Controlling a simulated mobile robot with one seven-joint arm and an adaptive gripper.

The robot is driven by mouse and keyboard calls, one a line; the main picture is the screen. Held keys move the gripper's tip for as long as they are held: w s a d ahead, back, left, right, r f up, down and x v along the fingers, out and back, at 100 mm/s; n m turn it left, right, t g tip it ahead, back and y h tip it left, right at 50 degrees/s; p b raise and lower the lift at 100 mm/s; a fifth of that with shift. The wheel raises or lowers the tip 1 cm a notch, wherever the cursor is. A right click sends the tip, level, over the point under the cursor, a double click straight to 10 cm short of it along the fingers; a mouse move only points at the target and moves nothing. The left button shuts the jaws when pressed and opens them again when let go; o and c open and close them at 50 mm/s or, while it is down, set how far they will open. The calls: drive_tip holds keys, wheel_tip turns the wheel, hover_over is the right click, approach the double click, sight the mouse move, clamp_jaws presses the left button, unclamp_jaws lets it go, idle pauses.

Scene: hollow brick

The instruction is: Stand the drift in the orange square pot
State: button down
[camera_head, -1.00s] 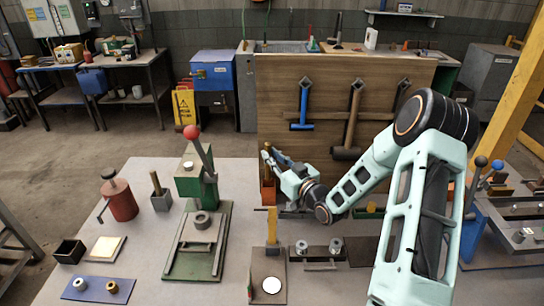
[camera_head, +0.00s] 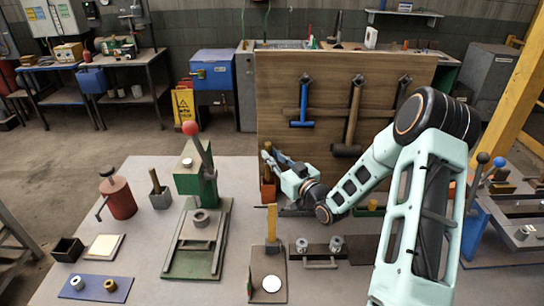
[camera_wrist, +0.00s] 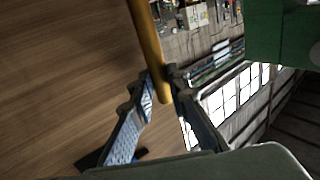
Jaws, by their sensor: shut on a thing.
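The drift (camera_wrist: 149,45) is a brass-coloured rod between my fingertips in the wrist view. It runs off the top edge, so its far end is hidden there. In the head view my gripper (camera_head: 273,158) is shut on the drift, just in front of the wooden board. The orange square pot (camera_head: 268,191) stands on the table directly below my gripper. The drift looks roughly upright over the pot. I cannot tell whether its lower end is inside or just above the rim. My gripper also shows in the wrist view (camera_wrist: 160,85).
A green press with a red-knobbed lever (camera_head: 197,180) stands left of the pot. A grey pot with a wooden-handled tool (camera_head: 160,199) and a red can (camera_head: 119,199) are farther left. The wooden board (camera_head: 330,85) with hanging hammers rises close behind. A yellow-topped upright (camera_head: 272,225) stands in front.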

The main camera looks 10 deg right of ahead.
sight(270, 176)
drive_tip(key=shift+f+b, duration=4.65)
drive_tip(key=shift+b, duration=0.2)
idle(0.6)
drive_tip(key=c, duration=1.8)
unclamp_jaws()
wheel_tip(270, 176, up, 10)
